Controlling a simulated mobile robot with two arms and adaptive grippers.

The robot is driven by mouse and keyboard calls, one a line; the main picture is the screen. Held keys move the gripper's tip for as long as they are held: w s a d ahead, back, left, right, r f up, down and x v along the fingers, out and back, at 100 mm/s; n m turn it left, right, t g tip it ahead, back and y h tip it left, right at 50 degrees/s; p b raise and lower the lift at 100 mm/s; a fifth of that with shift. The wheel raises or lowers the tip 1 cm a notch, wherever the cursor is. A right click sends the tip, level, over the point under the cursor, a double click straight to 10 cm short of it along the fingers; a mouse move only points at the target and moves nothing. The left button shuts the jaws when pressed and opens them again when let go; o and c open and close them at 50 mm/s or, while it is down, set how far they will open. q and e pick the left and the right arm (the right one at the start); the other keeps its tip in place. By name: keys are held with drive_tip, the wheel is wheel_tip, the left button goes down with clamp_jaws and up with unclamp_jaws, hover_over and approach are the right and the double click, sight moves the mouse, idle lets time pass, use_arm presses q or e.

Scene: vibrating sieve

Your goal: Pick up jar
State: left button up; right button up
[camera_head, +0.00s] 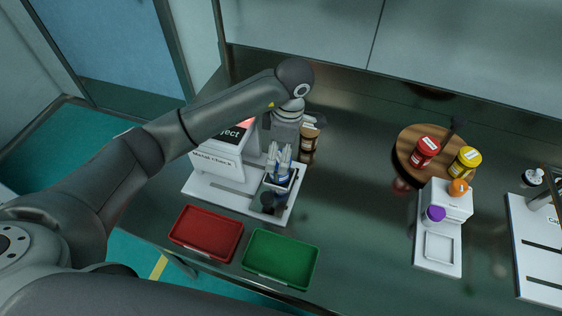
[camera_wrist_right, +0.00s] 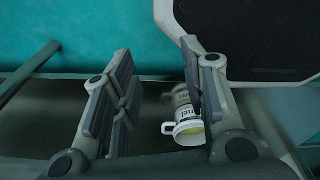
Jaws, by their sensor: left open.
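My left gripper (camera_head: 278,176) is open and points down over the white platform of the metal-check device (camera_head: 217,160) in the head view. A brown jar (camera_head: 308,138) stands just behind and to the right of it, partly hidden by the wrist. A red jar (camera_head: 425,150) and a yellow jar (camera_head: 466,160) stand on a round wooden board (camera_head: 405,143) at right. My right gripper (camera_wrist_right: 158,65) is open and empty in the right wrist view.
A red tray (camera_head: 205,233) and a green tray (camera_head: 281,259) lie at the table's front. A white stand (camera_head: 438,255) with orange and purple round items is at right, beside another white device (camera_head: 540,250). A white labelled mug (camera_wrist_right: 187,130) shows beyond my right fingers.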

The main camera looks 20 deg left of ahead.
use_arm(q)
drive_tip(key=shift+s+a+f, duration=0.1)
drive_tip(key=shift+s+f, duration=0.05)
drive_tip(key=shift+f, duration=1.05)
drive_tip(key=f, duration=0.1)
drive_tip(key=f+p, duration=0.1)
drive_tip(key=f, duration=0.1)
drive_tip(key=f+p, duration=0.1)
drive_tip(key=shift+w+a+f, duration=0.15)
drive_tip(key=shift+w+f, duration=0.05)
drive_tip(key=shift+w, duration=0.05)
drive_tip(key=shift+f, duration=0.25)
drive_tip(key=shift+c, duration=1.6)
drive_tip(key=c, duration=0.9)
use_arm(e)
drive_tip(key=shift+s+r, duration=0.8)
drive_tip(key=shift+r, duration=0.3)
use_arm(q)
drive_tip(key=shift+w, duration=0.1)
